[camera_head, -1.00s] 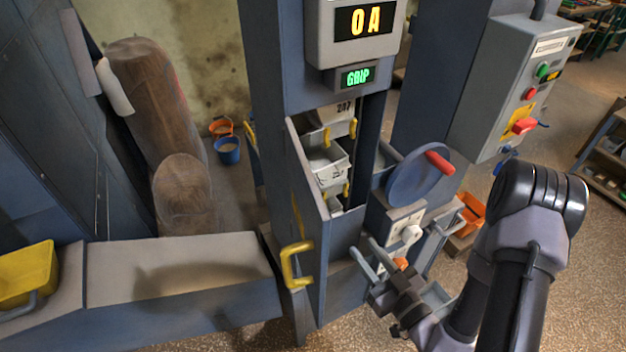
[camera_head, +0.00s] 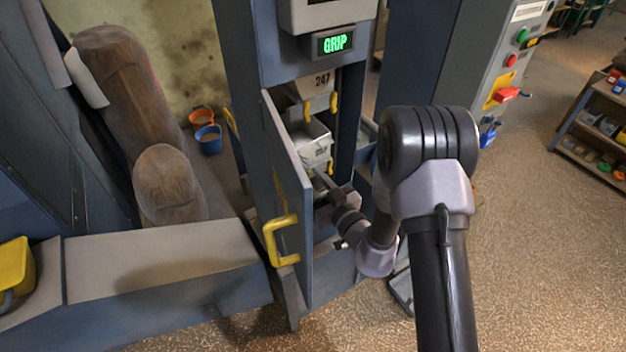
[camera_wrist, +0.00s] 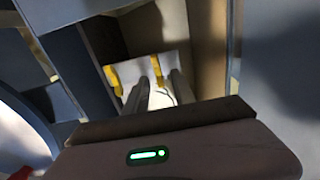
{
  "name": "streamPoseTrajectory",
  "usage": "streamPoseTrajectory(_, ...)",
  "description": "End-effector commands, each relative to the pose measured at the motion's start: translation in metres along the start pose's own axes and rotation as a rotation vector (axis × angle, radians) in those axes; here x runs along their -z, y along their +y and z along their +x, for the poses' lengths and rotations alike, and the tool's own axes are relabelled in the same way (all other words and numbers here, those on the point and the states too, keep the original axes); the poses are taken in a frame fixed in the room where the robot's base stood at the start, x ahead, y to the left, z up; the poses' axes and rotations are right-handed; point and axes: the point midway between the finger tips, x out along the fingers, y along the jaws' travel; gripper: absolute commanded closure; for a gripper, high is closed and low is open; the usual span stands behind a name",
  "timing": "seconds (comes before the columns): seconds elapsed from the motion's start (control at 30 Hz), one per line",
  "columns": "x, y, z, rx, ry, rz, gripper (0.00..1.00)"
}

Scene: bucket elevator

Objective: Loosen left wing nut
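Inside the open door of the elevator column, a whitish bucket (camera_head: 312,142) hangs. It also shows in the wrist view (camera_wrist: 143,66), with a left yellow wing nut (camera_wrist: 112,78) and a right yellow wing nut (camera_wrist: 157,70) on its face. My gripper (camera_head: 322,178) reaches into the opening beside the lower bucket. In the wrist view my gripper (camera_wrist: 158,88) has its two grey fingers apart and empty. The right nut lies in line with the gap between them; the left nut is left of the left finger. I cannot tell whether a finger touches either nut.
The blue door (camera_head: 289,195) with its yellow handle (camera_head: 278,240) stands open just left of my gripper. Another bucket (camera_head: 318,84) marked 247 hangs above. A green GRIP sign (camera_head: 335,43) is lit. The column's walls leave little room around my gripper.

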Motion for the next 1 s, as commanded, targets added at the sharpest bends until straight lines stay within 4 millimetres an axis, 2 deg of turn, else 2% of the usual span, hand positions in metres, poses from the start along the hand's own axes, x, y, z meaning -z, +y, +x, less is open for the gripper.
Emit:
streamPoseTrajectory(0.13, 0.0001, 0.0001, -0.0002, 0.0, 0.0, 0.0, 0.69)
streamPoseTrajectory(0.17, 0.0001, 0.0001, -0.0003, 0.0, 0.0, 0.0, 0.73)
streamPoseTrajectory(0.3, 0.0, 0.0001, -0.0005, 0.0, 0.0, 0.0, 1.0)
streamPoseTrajectory(0.73, 0.0005, -0.0004, -0.0008, 0.0, -0.001, -0.034, 1.0)
streamPoseTrajectory(1.0, 0.0014, -0.0026, -0.0012, -0.001, -0.003, -0.201, 1.0)
